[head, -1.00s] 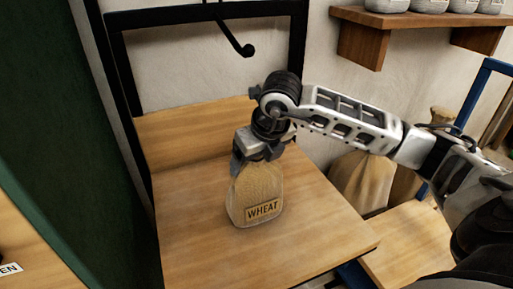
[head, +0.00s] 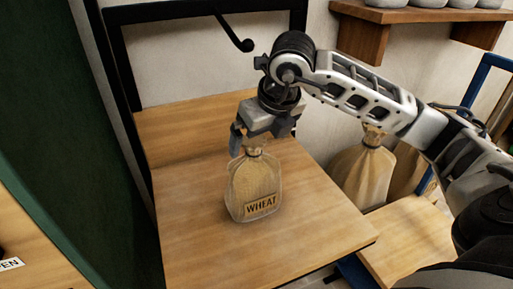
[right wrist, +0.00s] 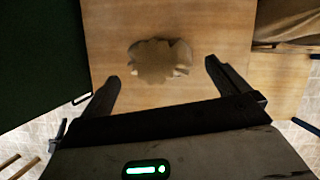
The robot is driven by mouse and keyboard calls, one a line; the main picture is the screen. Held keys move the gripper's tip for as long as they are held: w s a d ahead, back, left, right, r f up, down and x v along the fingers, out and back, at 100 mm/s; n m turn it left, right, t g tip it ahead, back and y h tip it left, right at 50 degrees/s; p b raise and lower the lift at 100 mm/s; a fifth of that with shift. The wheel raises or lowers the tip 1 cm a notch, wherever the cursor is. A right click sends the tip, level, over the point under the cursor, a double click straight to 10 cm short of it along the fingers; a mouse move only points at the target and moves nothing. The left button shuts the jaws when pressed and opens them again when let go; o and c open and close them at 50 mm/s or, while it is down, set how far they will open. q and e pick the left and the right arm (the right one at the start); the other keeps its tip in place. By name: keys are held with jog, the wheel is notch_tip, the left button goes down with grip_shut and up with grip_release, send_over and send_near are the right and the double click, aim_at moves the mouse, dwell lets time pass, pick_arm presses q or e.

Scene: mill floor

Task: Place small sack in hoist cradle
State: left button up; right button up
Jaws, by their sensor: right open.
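The small sack (head: 254,190), tan and labelled WHEAT, stands upright on the wooden platform of the hoist cradle (head: 310,235). My right gripper (head: 256,150) is just above and behind the sack's tied neck, its jaws open. In the right wrist view the two fingers (right wrist: 162,78) are spread wide, and the sack's top (right wrist: 160,62) shows beyond them, apart from both. My left gripper is not in view.
The cradle's black frame (head: 128,60) rises behind, with a black hooked bar (head: 235,33) hanging in it. A larger sack (head: 364,172) stands to the right by a lower wooden surface (head: 410,245). A green panel (head: 60,120) is at left.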

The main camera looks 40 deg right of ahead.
jog(key=v, duration=0.6)
jog(key=shift+s, duration=0.15)
dwell(0.3)
